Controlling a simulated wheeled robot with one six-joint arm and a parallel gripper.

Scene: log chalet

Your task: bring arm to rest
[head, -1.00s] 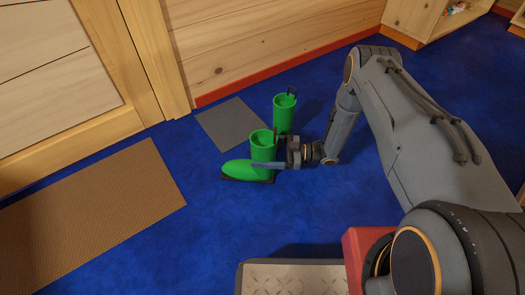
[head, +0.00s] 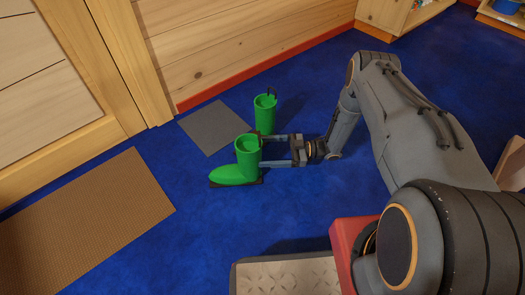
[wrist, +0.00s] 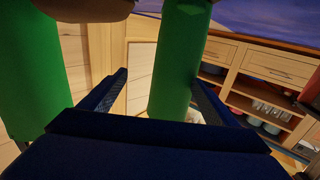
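A green boot (head: 247,157) stands upright on the blue floor in the head view, its toe to the left. A second green boot (head: 265,116) stands behind it, beside a grey mat (head: 212,127). My gripper (head: 265,150) is low, just right of the front boot's shaft. Its two fingers are spread wide and point at the shaft. I cannot tell whether the tips touch it. In the wrist view my gripper (wrist: 160,83) shows separated fingers, with one green shaft (wrist: 178,65) beyond the gap and another (wrist: 35,75) at the left.
A brown mat (head: 85,225) lies at the left before the door. A wooden wall (head: 240,45) with a red skirting runs behind the boots. Wooden shelves (head: 385,15) stand at the back right. Blue floor (head: 200,245) is clear in front of the boots.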

